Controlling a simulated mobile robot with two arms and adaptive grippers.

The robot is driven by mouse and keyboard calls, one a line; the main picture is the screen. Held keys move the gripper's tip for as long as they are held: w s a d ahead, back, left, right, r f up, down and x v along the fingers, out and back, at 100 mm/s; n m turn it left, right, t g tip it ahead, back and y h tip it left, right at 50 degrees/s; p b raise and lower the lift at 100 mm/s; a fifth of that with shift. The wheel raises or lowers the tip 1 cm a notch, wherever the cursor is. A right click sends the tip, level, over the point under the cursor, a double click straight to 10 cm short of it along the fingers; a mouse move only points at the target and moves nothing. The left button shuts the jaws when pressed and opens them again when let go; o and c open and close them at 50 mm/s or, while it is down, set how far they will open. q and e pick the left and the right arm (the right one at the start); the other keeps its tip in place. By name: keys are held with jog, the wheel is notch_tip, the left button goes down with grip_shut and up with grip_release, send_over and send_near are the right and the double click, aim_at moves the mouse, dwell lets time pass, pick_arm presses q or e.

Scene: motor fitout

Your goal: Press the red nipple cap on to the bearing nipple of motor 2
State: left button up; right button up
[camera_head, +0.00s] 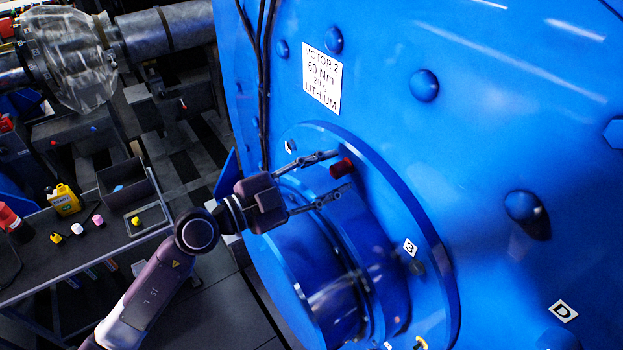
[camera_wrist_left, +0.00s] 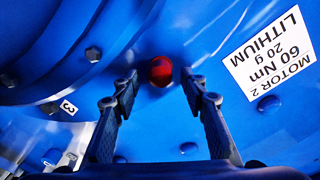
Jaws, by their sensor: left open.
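The blue motor 2 (camera_head: 470,120) fills the right of the head view, with a white label plate (camera_head: 321,79) reading MOTOR 2, 60 Nm, LITHIUM. The red nipple cap (camera_head: 341,168) is at the motor's round flange, and it also shows in the left wrist view (camera_wrist_left: 160,71). The bearing nipple itself is not visible; I cannot tell how far the cap sits on it. My left gripper (camera_head: 337,175) is open, with one finger on each side of the cap. In the left wrist view the fingertips (camera_wrist_left: 160,78) stand apart, with gaps beside the cap. My right gripper is out of view.
A dark cart (camera_head: 110,240) at the lower left carries a yellow bottle (camera_head: 63,199), several small yellow and pink caps and a red container (camera_head: 14,224). Bolt heads (camera_head: 425,85) and black cables (camera_head: 263,70) stand out from the motor. A shaft with a clear cover (camera_head: 75,60) lies behind.

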pick_arm(q)
jog(key=v, duration=1.1)
jog(key=shift+s, duration=0.2)
jog(key=shift+a+r, duration=0.1)
